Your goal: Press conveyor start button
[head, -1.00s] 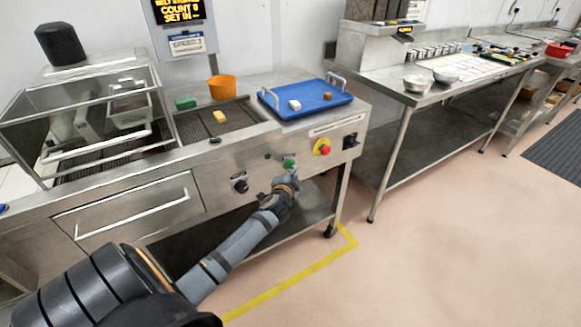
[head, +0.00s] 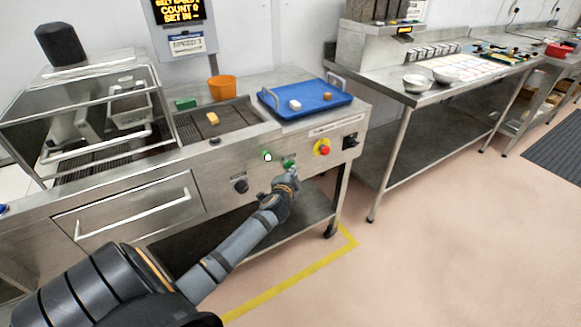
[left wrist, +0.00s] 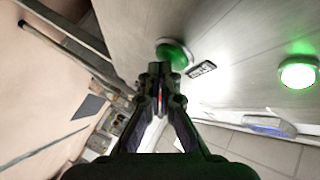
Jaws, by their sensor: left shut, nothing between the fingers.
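The green start button (head: 289,163) is on the steel front panel of the conveyor (head: 215,170). It also shows in the left wrist view (left wrist: 176,52), just beyond my fingertips. My left gripper (head: 292,173) is shut and empty, its tips right at the button; I cannot tell whether they touch it. The closed fingers show in the left wrist view (left wrist: 158,72). A small indicator lamp (head: 267,157) left of the button glows green, and it shows lit in the left wrist view (left wrist: 299,72). My right gripper is not in view.
A red emergency stop (head: 322,148) on a yellow plate is right of the button, and a black knob (head: 240,186) is left. A yellow block (head: 212,119) lies on the belt. A blue tray (head: 306,101) and an orange cup (head: 222,88) stand on top.

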